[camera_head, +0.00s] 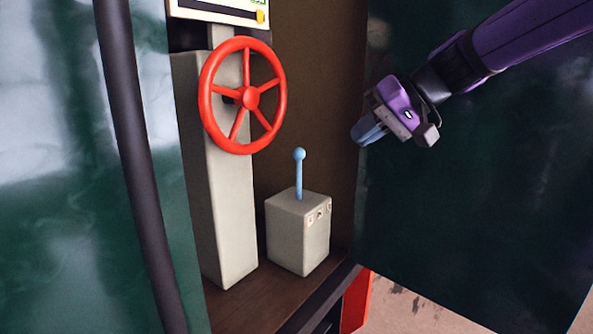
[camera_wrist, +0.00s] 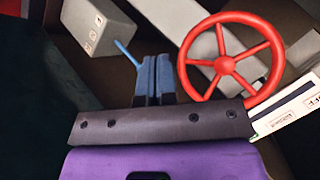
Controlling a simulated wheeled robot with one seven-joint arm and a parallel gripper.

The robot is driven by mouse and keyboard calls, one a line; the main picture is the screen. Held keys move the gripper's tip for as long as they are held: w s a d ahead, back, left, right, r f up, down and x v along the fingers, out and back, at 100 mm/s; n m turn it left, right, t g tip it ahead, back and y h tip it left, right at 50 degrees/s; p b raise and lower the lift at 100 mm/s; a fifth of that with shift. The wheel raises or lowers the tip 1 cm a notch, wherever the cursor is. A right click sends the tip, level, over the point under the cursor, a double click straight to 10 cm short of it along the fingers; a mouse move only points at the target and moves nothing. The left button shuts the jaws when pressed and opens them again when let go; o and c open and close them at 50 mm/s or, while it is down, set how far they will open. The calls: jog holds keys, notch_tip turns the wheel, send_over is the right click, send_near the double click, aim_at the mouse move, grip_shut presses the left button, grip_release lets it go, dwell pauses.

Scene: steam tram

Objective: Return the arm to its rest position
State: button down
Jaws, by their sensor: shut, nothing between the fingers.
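My gripper (camera_head: 367,131) is at the upper right of the head view, on the end of my purple arm that reaches in from the top right corner. Its blue fingers are shut with nothing between them; they also show in the wrist view (camera_wrist: 153,75). In the head view the gripper is in front of the dark green panel, to the right of the red wheel and the lever box, apart from both. In the wrist view the fingertips overlap the area between the lever and the wheel.
A red handwheel (camera_head: 242,143) is on a grey column (camera_head: 220,190) at left. A grey box (camera_head: 295,235) with a blue lever (camera_head: 299,175) stands on the brown floor (camera_head: 255,300). A black pole (camera_head: 135,150) is at left. A dark green panel (camera_head: 470,220) fills the right.

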jog(key=s+d+f+m+h, duration=0.1)
jog(key=s+d+f+h, duration=0.3)
jog(key=s+d, duration=0.5)
jog(key=s+d+f+m+t+h, duration=0.1)
jog(key=s+d+f+h, duration=0.3)
jog(key=s+d, duration=0.5)
jog(key=s+m+h, duration=0.1)
jog(key=s, duration=0.3)
jog(key=shift+s+d+t, duration=0.15)
jog(key=shift+d+t, duration=0.05)
jog(key=shift+t, duration=0.1)
